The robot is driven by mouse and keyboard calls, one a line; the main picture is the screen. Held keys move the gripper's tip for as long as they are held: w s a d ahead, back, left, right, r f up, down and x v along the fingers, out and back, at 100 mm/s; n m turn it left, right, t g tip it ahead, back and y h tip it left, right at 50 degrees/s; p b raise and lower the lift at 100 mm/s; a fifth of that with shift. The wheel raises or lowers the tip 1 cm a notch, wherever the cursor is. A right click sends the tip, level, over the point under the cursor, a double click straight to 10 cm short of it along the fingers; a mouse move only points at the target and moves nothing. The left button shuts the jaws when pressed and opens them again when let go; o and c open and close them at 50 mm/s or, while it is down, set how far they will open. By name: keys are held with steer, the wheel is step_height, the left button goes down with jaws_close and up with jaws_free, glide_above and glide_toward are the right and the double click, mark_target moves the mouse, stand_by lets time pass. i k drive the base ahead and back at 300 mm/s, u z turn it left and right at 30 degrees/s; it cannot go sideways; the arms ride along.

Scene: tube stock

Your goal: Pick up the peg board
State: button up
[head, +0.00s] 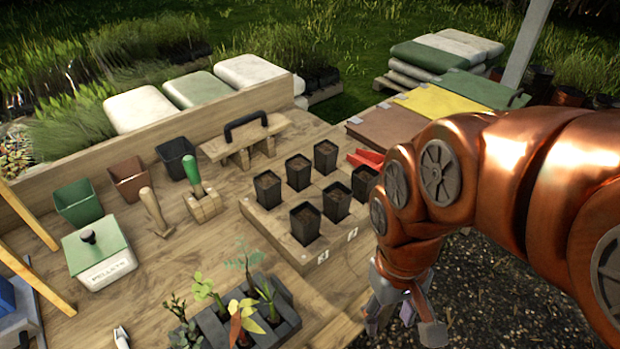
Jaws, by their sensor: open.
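The peg board (222,146) is a wooden board with a black arched handle (246,126) on top and short wooden pegs below. It stands on the wooden bench toward the back, behind the block of black pots. My gripper (402,322) is open and empty at the lower right, beyond the bench's right edge over dark gravel. It is well apart from the peg board, with the black pots between them. My copper arm covers much of the right side.
Several black soil-filled pots (305,222) stand in a wooden block (270,228). A green-handled tool (191,170), wooden dibber (155,211), white lidded box (100,256) and grey seedling tray (215,328) occupy the bench. A raised back board (190,122) runs behind the peg board.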

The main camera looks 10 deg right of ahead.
mark_target(218, 149)
steer(key=z, duration=1.7)
steer(key=i, duration=0.75)
steer(key=u, duration=3.4)
